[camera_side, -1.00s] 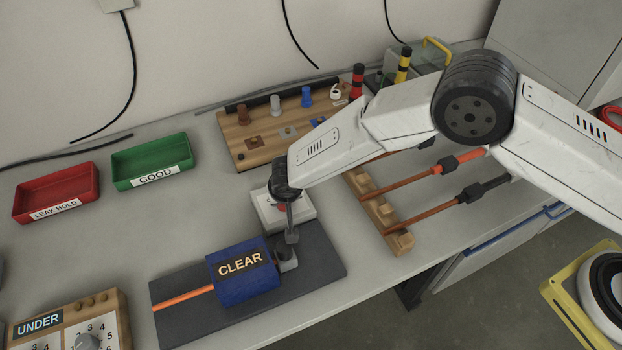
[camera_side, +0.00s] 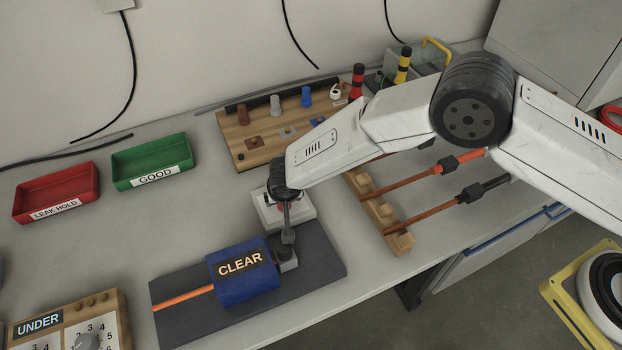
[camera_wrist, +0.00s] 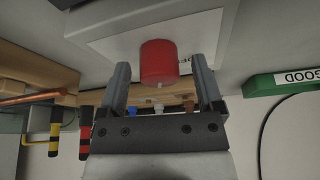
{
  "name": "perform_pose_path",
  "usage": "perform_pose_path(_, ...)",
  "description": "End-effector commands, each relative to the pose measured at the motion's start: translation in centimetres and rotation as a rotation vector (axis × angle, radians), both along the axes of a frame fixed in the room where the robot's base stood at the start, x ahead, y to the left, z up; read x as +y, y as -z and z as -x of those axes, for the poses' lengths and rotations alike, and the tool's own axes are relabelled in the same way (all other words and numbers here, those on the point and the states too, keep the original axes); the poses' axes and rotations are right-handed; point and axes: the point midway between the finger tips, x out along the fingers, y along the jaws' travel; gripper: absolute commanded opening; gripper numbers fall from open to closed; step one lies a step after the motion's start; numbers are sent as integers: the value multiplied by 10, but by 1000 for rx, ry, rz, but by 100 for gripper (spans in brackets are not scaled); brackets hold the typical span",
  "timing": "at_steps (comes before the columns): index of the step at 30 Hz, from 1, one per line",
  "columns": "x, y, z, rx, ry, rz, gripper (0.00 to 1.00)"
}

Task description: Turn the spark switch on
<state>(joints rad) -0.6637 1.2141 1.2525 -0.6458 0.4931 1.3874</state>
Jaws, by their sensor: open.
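The spark switch is a pale box with a red knob. In the wrist view the red knob (camera_wrist: 158,62) stands on the pale box (camera_wrist: 112,42), between and just beyond my open fingers. In the side view the box (camera_side: 300,216) is partly hidden behind my gripper (camera_side: 289,238), and only a bit of red shows. In the wrist view my gripper (camera_wrist: 160,85) has one finger on each side of the knob, with a gap on each side. I cannot tell the switch's setting.
A blue block marked CLEAR (camera_side: 243,284) sits on a dark mat (camera_side: 318,262) close to my gripper, with an orange cable running left. A wooden rack (camera_side: 380,212) holds cables at the right. Green (camera_side: 135,163) and red (camera_side: 52,190) trays stand at the left.

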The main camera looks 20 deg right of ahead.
Motion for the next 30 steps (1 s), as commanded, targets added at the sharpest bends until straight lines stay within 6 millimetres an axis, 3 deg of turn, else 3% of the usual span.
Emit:
perform_pose_path(11, 1, -10, 4, 0, -1, -1, 85)
perform_pose_path(30, 5, -67, 27, -1, -1, 0, 85)
